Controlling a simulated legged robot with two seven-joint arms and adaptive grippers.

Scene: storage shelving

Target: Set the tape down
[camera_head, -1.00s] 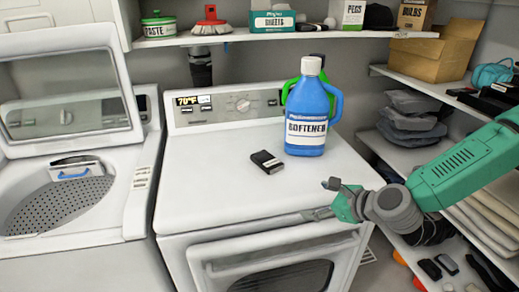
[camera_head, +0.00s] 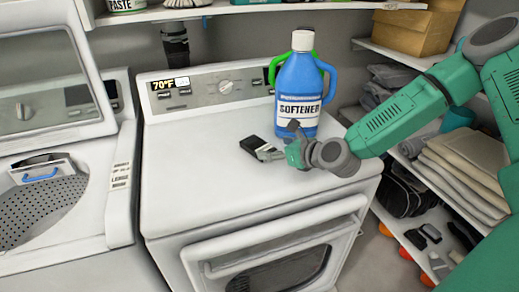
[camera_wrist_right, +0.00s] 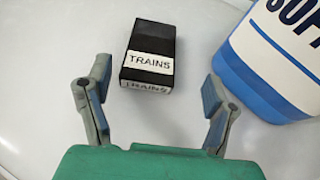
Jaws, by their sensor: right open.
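The tape (camera_head: 253,146), a small black case with a white label reading "TRAINS", lies flat on the white dryer top (camera_head: 205,175). It also shows in the right wrist view (camera_wrist_right: 152,45), ahead of the fingers. My right gripper (camera_head: 281,140) is open and empty, low over the dryer top at the tape's near right side. In the right wrist view its two fingers (camera_wrist_right: 157,80) stand wide apart, with the tape's labelled end between and just beyond their tips. In the head view the gripper partly covers the tape. My left gripper is not in view.
A blue softener bottle (camera_head: 299,88) stands upright just behind the right gripper, with a green-handled container partly hidden behind it. An open washer (camera_head: 45,165) is at the left. Loaded shelves (camera_head: 455,175) are at the right. The dryer's left and front top is clear.

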